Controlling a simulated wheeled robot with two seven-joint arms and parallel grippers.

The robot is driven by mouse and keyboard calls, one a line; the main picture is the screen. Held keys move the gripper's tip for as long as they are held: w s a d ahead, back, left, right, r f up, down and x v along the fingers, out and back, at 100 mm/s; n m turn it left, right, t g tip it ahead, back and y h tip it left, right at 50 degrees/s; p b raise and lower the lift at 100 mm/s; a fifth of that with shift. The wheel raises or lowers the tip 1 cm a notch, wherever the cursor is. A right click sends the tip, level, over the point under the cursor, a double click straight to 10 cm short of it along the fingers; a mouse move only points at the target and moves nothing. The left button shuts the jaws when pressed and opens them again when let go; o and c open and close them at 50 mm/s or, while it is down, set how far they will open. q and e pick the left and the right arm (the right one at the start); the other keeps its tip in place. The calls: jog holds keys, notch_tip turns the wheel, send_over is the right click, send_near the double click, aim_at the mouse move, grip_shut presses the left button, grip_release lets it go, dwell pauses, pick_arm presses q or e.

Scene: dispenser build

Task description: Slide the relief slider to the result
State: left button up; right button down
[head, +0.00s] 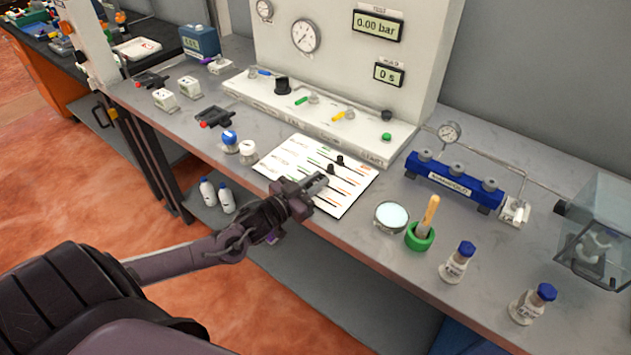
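A white panel (342,204) with several printed lines in black, green and orange lies on the bench. Two small black slider knobs stand up from it, one at the back (340,160) and one just in front of it (331,168). The print is too small to read, so I cannot tell which is the relief slider. My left gripper (321,181) is over the panel's front middle, close to the knobs, and hides part of the lines. I cannot tell whether its fingers are apart or touching anything. My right gripper is out of view.
Behind the panel stands a white console (318,122) with gauges and displays reading 0.00 bar and 0 s. To the right are a round dish (392,216), a green cup (420,237), a blue manifold (453,183) and blue-capped bottles (457,262).

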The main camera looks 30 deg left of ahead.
aim_at(336, 205)
pick_arm(q)
jog(key=shift+d, duration=0.1)
grip_shut()
jog(key=d, duration=0.2)
jog(key=d+p, duration=0.1)
jog(key=d, duration=0.3)
jog(key=shift+s+d, duration=0.25)
jog(key=shift+s, duration=0.05)
jog(key=shift+s+d+f, duration=0.1)
jog(key=shift+f, duration=0.05)
jog(key=o, duration=0.8)
grip_release()
jog(key=shift+d, duration=0.25)
jog(key=shift+o, duration=0.2)
jog(key=shift+a, duration=0.1)
jog(key=shift+s+a, duration=0.15)
jog(key=shift+s, duration=0.3)
jog(key=b+v, duration=0.1)
jog(key=v, duration=0.5)
jog(key=shift+s, duration=0.35)
